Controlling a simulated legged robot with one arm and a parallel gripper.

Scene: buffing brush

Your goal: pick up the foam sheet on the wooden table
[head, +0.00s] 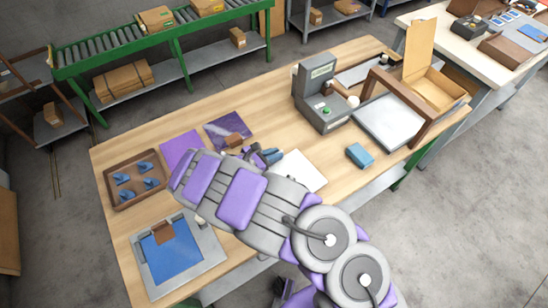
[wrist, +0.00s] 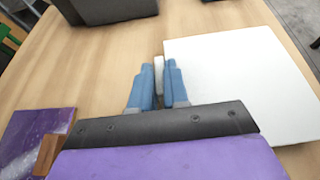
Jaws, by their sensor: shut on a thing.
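The white foam sheet (head: 302,171) is by the front edge of the wooden table (head: 265,102), partly hidden by my arm in the head view. In the wrist view the foam sheet (wrist: 245,80) fills the right side, with its left edge at my fingers. My gripper (head: 269,156) has blue fingers, close together with a narrow pale strip between them in the wrist view (wrist: 159,82). They are shut on the sheet's left edge. I cannot tell whether the sheet is clear of the table.
A purple sheet (head: 181,149) and a dark purple patterned sheet (head: 229,129) lie left of the gripper. A grey machine (head: 318,95) stands behind. A blue block (head: 359,155) lies to the right. A brown tray (head: 137,180) and a grey-framed blue panel (head: 172,251) are at left.

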